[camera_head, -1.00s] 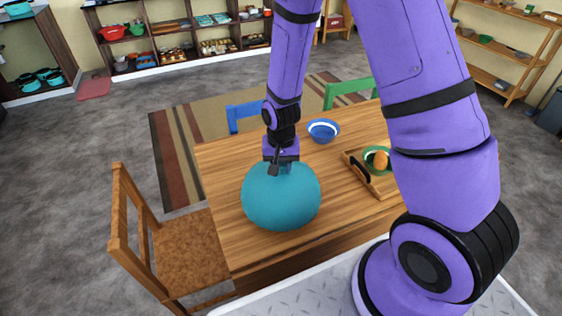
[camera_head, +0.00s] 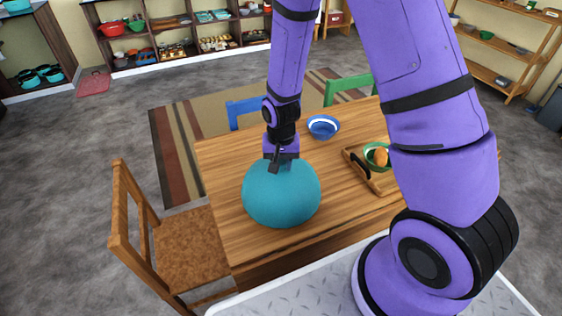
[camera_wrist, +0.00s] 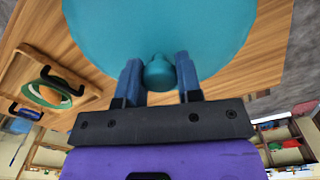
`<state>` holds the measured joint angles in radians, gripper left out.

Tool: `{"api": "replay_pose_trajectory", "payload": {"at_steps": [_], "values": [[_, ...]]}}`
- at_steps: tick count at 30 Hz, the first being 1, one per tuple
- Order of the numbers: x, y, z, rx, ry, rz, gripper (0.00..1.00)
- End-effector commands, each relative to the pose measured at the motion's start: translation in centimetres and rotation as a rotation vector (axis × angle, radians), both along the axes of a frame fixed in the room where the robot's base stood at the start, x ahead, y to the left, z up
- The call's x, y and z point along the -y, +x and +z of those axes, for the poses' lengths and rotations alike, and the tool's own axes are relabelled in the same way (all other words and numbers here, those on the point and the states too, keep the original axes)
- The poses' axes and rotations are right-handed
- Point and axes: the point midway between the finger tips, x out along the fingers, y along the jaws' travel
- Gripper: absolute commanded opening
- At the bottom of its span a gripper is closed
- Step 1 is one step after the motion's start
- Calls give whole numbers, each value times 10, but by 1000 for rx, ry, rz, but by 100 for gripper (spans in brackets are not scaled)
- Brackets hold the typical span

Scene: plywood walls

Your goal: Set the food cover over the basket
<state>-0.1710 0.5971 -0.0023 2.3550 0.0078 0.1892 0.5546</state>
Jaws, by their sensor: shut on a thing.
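The food cover (camera_head: 282,196) is a teal dome at the left part of the wooden table in the head view. It also fills the top of the wrist view (camera_wrist: 160,28). My gripper (camera_head: 281,164) is above the dome and shut on its round top knob. In the wrist view my gripper (camera_wrist: 158,78) has one blue finger on each side of the knob. No basket shows; whatever is beneath the cover is hidden. I cannot tell whether the dome's rim touches the table.
A blue bowl (camera_head: 323,127) stands behind the cover on the table (camera_head: 225,160). A wooden tray (camera_head: 384,188) with a green bowl (camera_head: 377,153) holding an orange-brown item is at the right. A brown chair (camera_head: 185,248) stands at the left; blue and green chairs are behind.

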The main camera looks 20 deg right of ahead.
Motion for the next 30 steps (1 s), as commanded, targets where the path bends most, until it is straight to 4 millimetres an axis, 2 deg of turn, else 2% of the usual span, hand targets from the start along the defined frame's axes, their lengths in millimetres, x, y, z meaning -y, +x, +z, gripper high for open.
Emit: {"api": "replay_pose_trajectory", "payload": {"at_steps": [14, 30], "values": [[0, 0, -4, 0, 0, 0, 0], [0, 0, -21, 0, 0, -1, 0]]}}
